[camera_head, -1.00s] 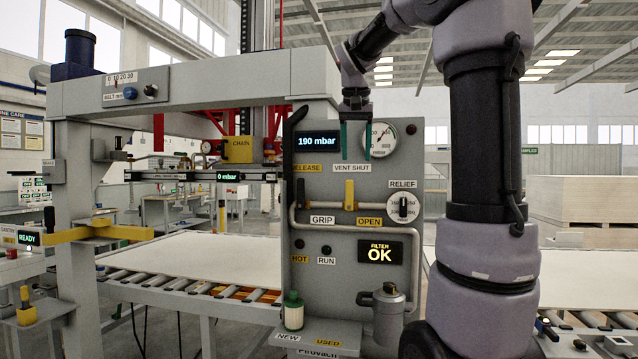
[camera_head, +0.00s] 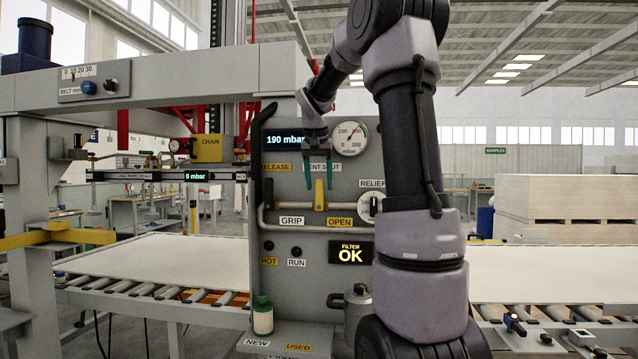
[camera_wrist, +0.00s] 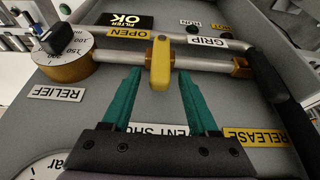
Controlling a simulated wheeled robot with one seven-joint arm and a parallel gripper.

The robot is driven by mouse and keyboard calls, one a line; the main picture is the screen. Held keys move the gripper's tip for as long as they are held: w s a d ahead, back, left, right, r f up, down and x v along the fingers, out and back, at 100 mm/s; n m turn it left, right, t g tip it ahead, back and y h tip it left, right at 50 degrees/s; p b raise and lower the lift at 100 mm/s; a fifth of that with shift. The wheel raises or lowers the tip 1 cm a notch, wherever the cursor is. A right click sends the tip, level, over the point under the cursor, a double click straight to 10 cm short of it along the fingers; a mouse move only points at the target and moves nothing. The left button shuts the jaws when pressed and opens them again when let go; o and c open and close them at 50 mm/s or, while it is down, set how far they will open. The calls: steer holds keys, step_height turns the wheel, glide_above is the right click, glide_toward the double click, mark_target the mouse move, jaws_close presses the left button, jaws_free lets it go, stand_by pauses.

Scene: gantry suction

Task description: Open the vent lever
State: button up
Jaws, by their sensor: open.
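The vent lever (camera_head: 319,195) is a short yellow handle on the grey control panel (camera_head: 290,255). It stands upright on a pipe, below the VENT SHUT label and above left of the OPEN label (camera_head: 340,223). My gripper (camera_head: 319,178) is in front of the panel, pointing down, its teal fingers apart. In the wrist view, the lever (camera_wrist: 160,62) lies between the fingertips (camera_wrist: 160,80), with a visible gap on both sides. The fingers partly cover the VENT SHUT label (camera_wrist: 178,130).
The RELIEF dial (camera_wrist: 62,55) is beside the lever, and a round gauge (camera_head: 350,138) is above it. A pipe (camera_wrist: 205,65) runs along the panel, and a dark bar (camera_wrist: 280,85) follows its edge. A filter canister (camera_head: 357,303) stands lower on the panel.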

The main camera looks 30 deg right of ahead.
steer(key=shift+f, duration=0.15)
jaws_close()
stand_by(1.4)
